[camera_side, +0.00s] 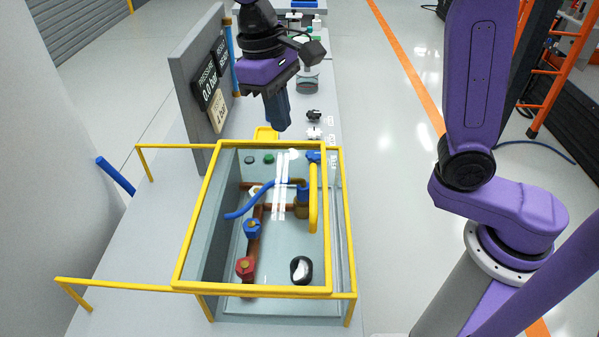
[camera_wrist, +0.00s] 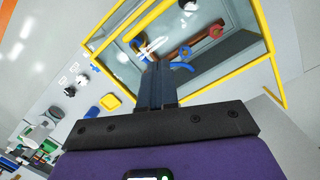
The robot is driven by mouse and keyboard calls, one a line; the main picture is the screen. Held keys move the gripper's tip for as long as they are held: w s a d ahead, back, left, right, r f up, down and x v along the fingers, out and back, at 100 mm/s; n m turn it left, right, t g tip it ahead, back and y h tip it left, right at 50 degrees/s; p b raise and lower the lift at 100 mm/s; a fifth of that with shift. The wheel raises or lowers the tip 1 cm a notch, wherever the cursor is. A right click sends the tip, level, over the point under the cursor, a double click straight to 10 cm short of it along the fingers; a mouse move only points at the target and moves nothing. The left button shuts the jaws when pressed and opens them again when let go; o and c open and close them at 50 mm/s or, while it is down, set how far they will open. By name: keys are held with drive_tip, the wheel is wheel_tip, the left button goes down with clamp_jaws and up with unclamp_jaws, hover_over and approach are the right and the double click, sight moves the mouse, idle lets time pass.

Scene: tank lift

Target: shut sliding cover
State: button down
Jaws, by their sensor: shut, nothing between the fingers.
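The sliding cover (camera_side: 253,289) is a clear sheet in a yellow frame, lying over the tank (camera_side: 270,309). It spans most of the tank's opening. A narrow strip shows between the cover's right side and the tank's right rim. A yellow bar handle (camera_side: 313,200) stands near the cover's right side. The cover's yellow frame also shows in the wrist view (camera_wrist: 128,34), beyond my fingers. My gripper (camera_side: 282,128) is shut and empty, pointing down above the tank's far end, apart from the handle. Its dark fingers also show in the wrist view (camera_wrist: 157,80).
Yellow rails (camera_side: 180,146) extend left of the tank. Inside are a red valve (camera_side: 245,267), a blue valve (camera_side: 252,228) and a blue hose (camera_side: 240,212). A grey gauge panel (camera_side: 187,75) stands back left. A yellow tray (camera_wrist: 110,102) and small items lie beyond the tank.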

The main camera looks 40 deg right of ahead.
wheel_tip(320, 180, down, 3)
drive_tip(key=w+a+n+g+h, duration=0.1)
drive_tip(key=w+a+n, duration=0.15)
drive_tip(key=n, duration=0.25)
approach(323, 203)
drive_tip(key=w+a, duration=0.2)
drive_tip(key=w+a+f, duration=0.1)
drive_tip(key=w+a, duration=0.1)
drive_tip(key=shift+w+a, duration=0.15)
drive_tip(key=shift+a, duration=0.05)
drive_tip(key=shift+s+d+f, duration=0.2)
drive_tip(key=shift+s+d, duration=0.25)
drive_tip(key=shift+s+d+f, duration=0.25)
drive_tip(key=shift+s+d, duration=0.2)
drive_tip(key=shift+s+d+f, duration=0.15)
drive_tip(key=shift+s+d, duration=0.35)
drive_tip(key=shift+s+d, duration=1.7)
drive_tip(key=shift+s, duration=0.05)
